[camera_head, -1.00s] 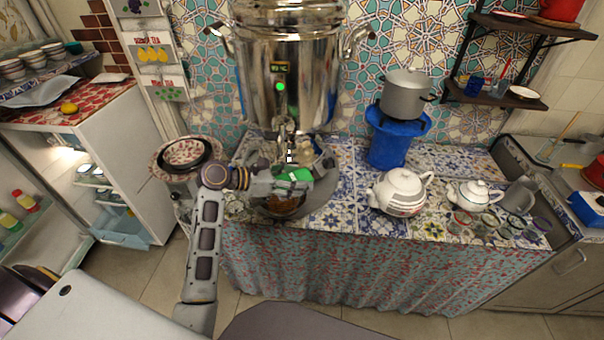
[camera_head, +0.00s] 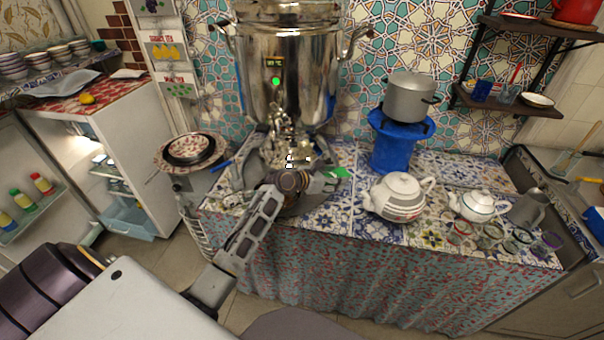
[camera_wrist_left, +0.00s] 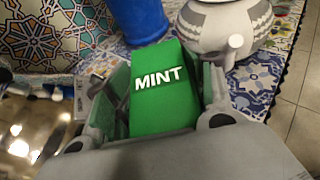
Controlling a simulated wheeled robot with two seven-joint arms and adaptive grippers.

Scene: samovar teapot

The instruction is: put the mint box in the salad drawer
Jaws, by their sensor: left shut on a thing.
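My left gripper (camera_head: 328,178) is above the tiled counter, in front of the samovar. In the left wrist view the left gripper (camera_wrist_left: 165,100) is shut on the green mint box (camera_wrist_left: 160,92), with a finger on each side and the white word MINT facing the camera. In the head view only a small green part of the mint box (camera_head: 338,172) shows past the gripper. The light-blue salad drawer (camera_head: 126,218) is low in the open fridge at the left, and appears pulled out. My right gripper is not in view.
The samovar (camera_head: 285,85) stands behind the gripper. A white teapot (camera_head: 398,196) and a blue stand (camera_head: 398,142) bearing a grey pot (camera_head: 410,98) are to its right. A round tray with a bowl (camera_head: 190,150) is between counter and fridge. Open floor lies before the fridge.

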